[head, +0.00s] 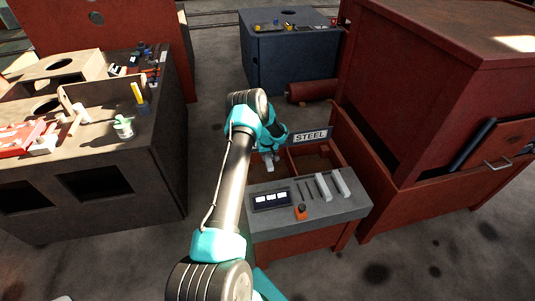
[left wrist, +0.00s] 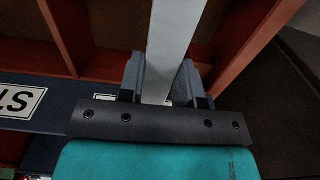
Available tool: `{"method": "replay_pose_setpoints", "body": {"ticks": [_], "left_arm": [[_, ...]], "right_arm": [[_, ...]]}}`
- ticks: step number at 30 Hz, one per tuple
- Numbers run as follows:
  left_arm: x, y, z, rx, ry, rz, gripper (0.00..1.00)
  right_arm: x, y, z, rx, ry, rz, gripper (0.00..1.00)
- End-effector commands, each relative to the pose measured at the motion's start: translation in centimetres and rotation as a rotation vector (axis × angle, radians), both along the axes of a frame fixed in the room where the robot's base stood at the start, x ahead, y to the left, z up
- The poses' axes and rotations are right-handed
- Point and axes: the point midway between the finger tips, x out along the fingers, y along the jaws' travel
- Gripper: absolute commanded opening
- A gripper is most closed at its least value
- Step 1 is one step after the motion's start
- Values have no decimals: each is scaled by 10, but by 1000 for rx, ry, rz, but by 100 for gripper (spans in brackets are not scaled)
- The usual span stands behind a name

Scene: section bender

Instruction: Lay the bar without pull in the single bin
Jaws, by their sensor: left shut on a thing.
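My left gripper (head: 268,158) is at the left part of a red bin frame (head: 335,128), behind the grey control panel. In the left wrist view my left gripper (left wrist: 160,82) is shut on a pale grey flat bar (left wrist: 176,35), which extends out past the fingers. No pull shows on its visible part; its far end is out of frame. Red-walled compartments with brown floors lie beyond the bar, split by a red divider (left wrist: 58,38). I cannot tell which compartment is the single bin. My right gripper is not in view.
The grey control panel (head: 275,223) carries two pale blocks and an orange button (head: 301,211). A STEEL sign (head: 311,136) stands at the bin frame. A large red cabinet (head: 425,75) stands right, a cluttered dark bench (head: 110,165) left. A blue cabinet (head: 290,62) is behind.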

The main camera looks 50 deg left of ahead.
Motion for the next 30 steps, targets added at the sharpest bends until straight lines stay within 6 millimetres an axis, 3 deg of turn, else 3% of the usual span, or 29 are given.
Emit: {"method": "replay_pose_setpoints", "body": {"ticks": [30], "left_arm": [[0, 0, -94, 1, 0, -1, 0]], "right_arm": [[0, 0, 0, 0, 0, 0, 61]]}}
